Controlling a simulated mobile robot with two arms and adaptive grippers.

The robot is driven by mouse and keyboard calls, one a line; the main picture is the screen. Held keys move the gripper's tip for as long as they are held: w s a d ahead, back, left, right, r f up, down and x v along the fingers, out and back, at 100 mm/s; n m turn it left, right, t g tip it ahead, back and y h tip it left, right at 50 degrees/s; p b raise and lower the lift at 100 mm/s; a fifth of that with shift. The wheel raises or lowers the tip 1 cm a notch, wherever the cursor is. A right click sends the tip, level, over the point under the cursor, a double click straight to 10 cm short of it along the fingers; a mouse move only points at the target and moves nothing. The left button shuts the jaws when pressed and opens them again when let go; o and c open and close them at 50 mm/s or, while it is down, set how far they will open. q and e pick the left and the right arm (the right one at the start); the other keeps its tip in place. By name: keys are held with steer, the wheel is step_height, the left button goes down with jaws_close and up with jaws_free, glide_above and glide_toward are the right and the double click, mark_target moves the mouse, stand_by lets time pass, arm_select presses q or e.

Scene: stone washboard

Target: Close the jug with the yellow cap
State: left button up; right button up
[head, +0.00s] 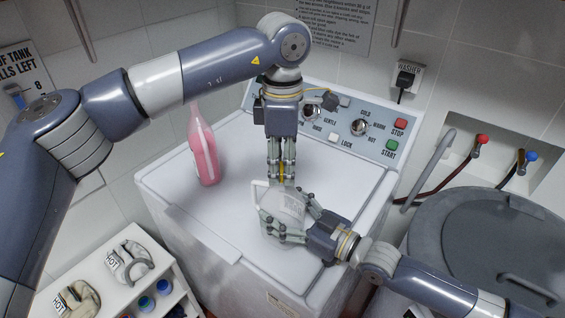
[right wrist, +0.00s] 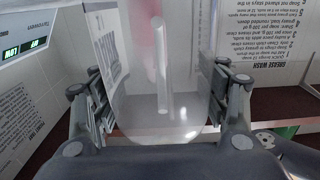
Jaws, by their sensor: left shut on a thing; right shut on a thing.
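The whitish jug (head: 283,203) stands on the washer's white top, its handle (head: 258,190) toward the left. My right gripper (head: 285,222) is shut around its body from the front right. In the right wrist view the jug (right wrist: 190,100) looks clear and sits between the two fingers. My left gripper (head: 281,168) points down right over the jug's top, shut on the yellow cap (head: 283,173). Only a thin strip of yellow shows between the fingers. The jug's mouth is hidden, so I cannot tell whether the cap touches it.
A pink bottle (head: 203,147) stands on the washer top (head: 190,215) at the left. The control panel (head: 350,128) rises behind. A shelf (head: 105,290) with gloves is at lower left. A grey lidded tub (head: 460,215) is at right. The washer top's front left is clear.

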arm_select(q)
steer(key=m, duration=0.6)
steer(key=shift+w+m, duration=0.1)
steer(key=shift+m, duration=0.2)
steer(key=m, duration=0.6)
arm_select(e)
steer(key=shift+s, duration=0.1)
arm_select(q)
steer(key=o, duration=1.2)
steer(key=shift+c, duration=0.2)
steer(key=shift+r, duration=0.1)
steer(key=shift+r, duration=2.15)
